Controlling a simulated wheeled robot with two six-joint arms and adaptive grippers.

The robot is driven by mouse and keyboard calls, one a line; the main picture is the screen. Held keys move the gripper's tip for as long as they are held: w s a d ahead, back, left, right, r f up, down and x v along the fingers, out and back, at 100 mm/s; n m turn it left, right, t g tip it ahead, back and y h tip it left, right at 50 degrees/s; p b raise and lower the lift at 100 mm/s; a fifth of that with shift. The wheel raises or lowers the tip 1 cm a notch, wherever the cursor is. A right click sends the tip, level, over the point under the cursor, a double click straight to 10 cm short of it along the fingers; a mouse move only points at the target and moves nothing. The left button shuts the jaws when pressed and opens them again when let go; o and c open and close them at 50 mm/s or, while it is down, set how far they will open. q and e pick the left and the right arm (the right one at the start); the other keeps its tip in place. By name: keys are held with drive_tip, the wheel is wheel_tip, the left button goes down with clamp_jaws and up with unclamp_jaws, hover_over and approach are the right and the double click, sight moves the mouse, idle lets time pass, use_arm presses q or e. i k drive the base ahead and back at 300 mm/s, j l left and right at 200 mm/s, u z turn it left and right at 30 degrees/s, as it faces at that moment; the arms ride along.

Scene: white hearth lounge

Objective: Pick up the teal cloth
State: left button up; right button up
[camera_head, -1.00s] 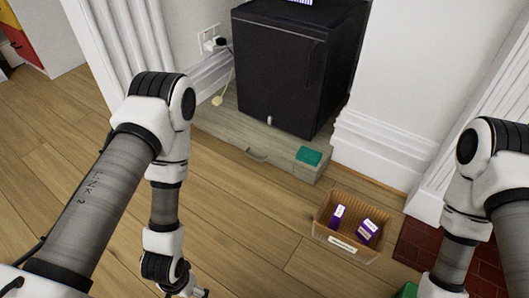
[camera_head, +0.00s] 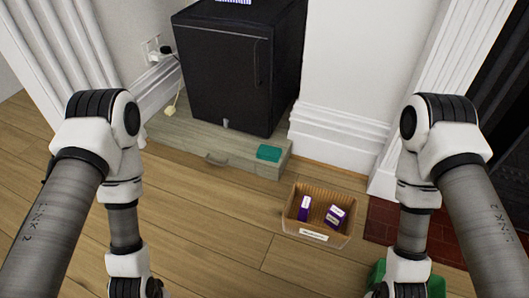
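The teal cloth (camera_head: 269,153) is a small, flat, folded-looking piece. It lies on the right end of the low grey wooden drawer base (camera_head: 190,147), in front of the black fridge. My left arm comes down on the left and my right arm on the right, both apart from the cloth. Both grippers are at or below the bottom edge of the view, and their fingers cannot be made out.
The black fridge (camera_head: 232,70) stands on the drawer base. A brown basket (camera_head: 290,217) with purple-and-white boxes (camera_head: 335,216) sits on the floor. A green object (camera_head: 436,284) is partly behind my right arm, near red brick tiles (camera_head: 381,218). Wooden floor lies clear at centre.

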sight(272, 154)
drive_tip(key=i+j+z, duration=0.1)
drive_tip(key=i+j, duration=0.45)
drive_tip(key=i, duration=0.15)
drive_tip(key=i+j, duration=0.6)
drive_tip(key=i+l+z, duration=0.05)
